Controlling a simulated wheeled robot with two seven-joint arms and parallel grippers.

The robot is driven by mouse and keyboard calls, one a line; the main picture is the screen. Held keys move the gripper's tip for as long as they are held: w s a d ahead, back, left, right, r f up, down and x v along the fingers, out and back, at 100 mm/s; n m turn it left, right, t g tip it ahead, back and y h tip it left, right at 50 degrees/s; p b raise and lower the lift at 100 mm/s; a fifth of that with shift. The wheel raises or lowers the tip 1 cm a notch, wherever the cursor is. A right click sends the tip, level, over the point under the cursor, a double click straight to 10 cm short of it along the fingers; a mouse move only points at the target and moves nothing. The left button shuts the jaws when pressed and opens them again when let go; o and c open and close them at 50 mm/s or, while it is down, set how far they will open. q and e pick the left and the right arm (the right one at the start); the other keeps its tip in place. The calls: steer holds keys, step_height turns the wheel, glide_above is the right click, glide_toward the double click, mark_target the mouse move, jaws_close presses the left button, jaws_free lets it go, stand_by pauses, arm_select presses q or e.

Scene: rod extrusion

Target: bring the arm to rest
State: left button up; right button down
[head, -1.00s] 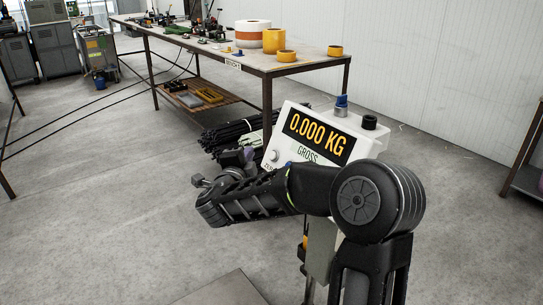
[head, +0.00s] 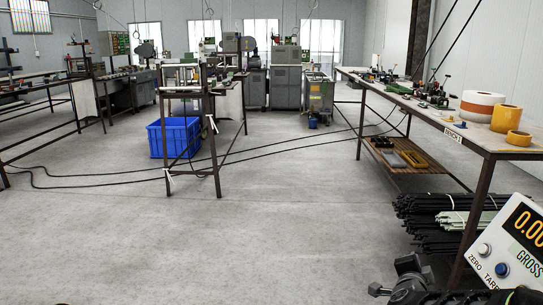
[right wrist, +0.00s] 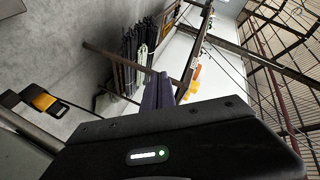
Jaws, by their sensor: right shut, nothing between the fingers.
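My right arm shows only at the lower right edge of the head view, with the dark gripper (head: 400,285) in front of the scale's stand area. In the right wrist view the two purple-grey fingers (right wrist: 158,92) are together with nothing between them. The scale display (head: 505,250), a white box with orange digits, is cut off by the right edge of the head view. My left gripper is not in view.
Bundles of black and pale green rods (head: 450,222) lie beside the scale. A long bench (head: 455,125) with orange and white rolls runs along the right. A blue crate (head: 174,138) stands by a metal frame. The grey floor in the middle is clear, apart from cables.

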steer(key=s+a+f+n+g+y, duration=0.2)
steer(key=s+a+f+n+y, duration=0.3)
steer(key=a+f, duration=0.65)
steer(key=s+a+f+n+g+y, duration=0.2)
steer(key=s+a+f+n+y, duration=0.25)
steer(key=a+f, duration=0.7)
steer(key=s+a+f+n+g+y, duration=0.1)
steer(key=s+a+f+n+g, duration=0.15)
steer(key=s+f, duration=0.45)
steer(key=s+a+f+n+g+y, duration=0.1)
steer(key=s+a+f+n+g, duration=0.2)
steer(key=s, duration=0.7)
steer(key=s+a+f+n+g+y, duration=0.1)
steer(key=s+a+f+g, duration=0.2)
steer(key=s+a+f, duration=0.45)
step_height(320, 180, up, 20)
steer(key=d+p, duration=0.2)
steer(key=p, duration=1.6)
steer(key=shift+s, duration=0.35)
steer(key=shift+d+f+t, duration=0.1)
steer(key=shift+t, duration=0.15)
